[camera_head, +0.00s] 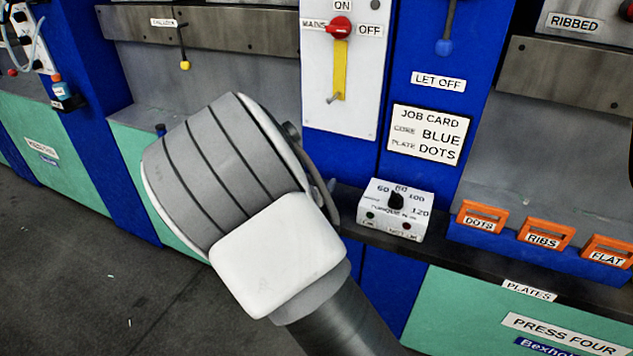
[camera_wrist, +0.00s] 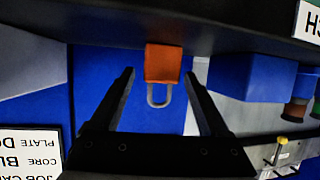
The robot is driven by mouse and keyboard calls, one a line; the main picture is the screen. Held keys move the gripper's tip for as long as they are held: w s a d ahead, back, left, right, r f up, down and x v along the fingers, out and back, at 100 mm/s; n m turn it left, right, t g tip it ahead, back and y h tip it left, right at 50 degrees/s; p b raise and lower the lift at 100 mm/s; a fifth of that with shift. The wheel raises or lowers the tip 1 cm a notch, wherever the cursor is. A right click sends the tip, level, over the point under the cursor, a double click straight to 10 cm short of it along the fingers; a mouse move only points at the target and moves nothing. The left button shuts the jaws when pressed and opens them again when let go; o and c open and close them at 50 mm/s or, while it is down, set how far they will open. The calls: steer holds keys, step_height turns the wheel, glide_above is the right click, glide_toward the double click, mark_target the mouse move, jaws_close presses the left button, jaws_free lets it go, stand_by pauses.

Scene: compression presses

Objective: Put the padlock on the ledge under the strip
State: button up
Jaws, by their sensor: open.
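The padlock (camera_wrist: 163,63) shows in the wrist view with an orange-red body and a grey shackle. That view is upside down, so the body rests on or just above the dark ledge (camera_wrist: 120,22) with its shackle upward. My gripper (camera_wrist: 159,76) is open, with one black finger on each side of the padlock; I cannot tell whether either finger touches it. In the head view my arm's wrist hides the gripper and the padlock. The ledge (camera_head: 375,234) also shows there. A yellow strip (camera_head: 340,68) runs down the white panel under a red switch.
A white torque box (camera_head: 395,209) stands on the ledge right of my wrist. Orange-handled plates (camera_head: 543,234) sit in a blue rack further right. A job card (camera_head: 428,134) is on the blue column. In the wrist view, a blue box (camera_wrist: 250,77) is beside the right finger.

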steer(key=p+v, duration=0.4)
steer(key=v, duration=0.7)
steer(key=s+d+r+n+g+y, duration=0.1)
steer(key=s+d+r+g+y, duration=0.6)
steer(key=r, duration=0.4)
steer(key=s+d+r+h, duration=0.2)
steer(key=s+d, duration=0.5)
steer(key=s, duration=0.2)
steer(key=s+d+r+n+h, duration=0.1)
steer(key=s+d+r+h, duration=0.1)
steer(key=s+d, duration=0.5)
steer(key=shift+s+r+g+h, duration=0.3)
steer(key=shift+s+g, duration=0.1)
steer(key=shift+s, duration=0.6)
steer(key=shift+a, duration=0.1)
step_height(320, 180, up, 15)
steer(key=p, duration=1.4)
steer(key=shift+f, duration=0.2)
